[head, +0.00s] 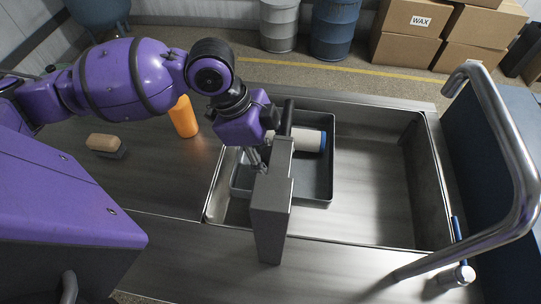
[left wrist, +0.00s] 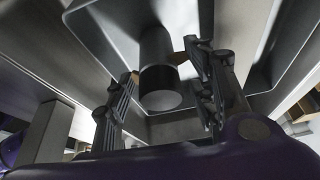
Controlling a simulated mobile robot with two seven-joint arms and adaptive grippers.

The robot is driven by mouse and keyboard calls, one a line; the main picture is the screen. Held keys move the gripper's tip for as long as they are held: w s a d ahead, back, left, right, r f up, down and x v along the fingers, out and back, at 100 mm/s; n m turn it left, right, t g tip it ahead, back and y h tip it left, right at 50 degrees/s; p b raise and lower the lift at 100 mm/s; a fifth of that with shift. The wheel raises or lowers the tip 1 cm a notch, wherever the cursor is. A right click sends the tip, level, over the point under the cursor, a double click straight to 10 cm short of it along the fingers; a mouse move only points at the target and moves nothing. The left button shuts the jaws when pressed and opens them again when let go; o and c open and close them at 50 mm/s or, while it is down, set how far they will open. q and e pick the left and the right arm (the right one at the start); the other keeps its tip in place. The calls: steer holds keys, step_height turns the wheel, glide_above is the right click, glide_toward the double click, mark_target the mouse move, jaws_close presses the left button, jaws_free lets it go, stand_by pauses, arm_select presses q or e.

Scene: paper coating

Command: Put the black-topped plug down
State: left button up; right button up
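In the left wrist view, a dark cylinder (left wrist: 158,52) with a grey round end facing the camera is between my left gripper's fingers (left wrist: 158,68). It looks like the black-topped plug. The brown finger pads sit against its two sides. In the head view, my left gripper (head: 258,158) points down over the left part of the sink, beside a tall grey block that partly hides it. The plug cannot be made out there. My right gripper is not in view.
A grey tray (head: 318,187) lies in the metal sink (head: 430,170); a white roller with a blue end (head: 307,139) is in it. The tall grey block (head: 270,215) stands at the sink's front. An orange bottle (head: 184,118) and brush (head: 104,143) are left. A bent metal pipe (head: 515,160) rises right.

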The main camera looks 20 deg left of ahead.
arm_select(q)
steer(key=p+v, duration=0.1)
steer(key=v, duration=1.1)
steer(key=shift+p, duration=0.4)
steer(key=shift+d+r, duration=0.1)
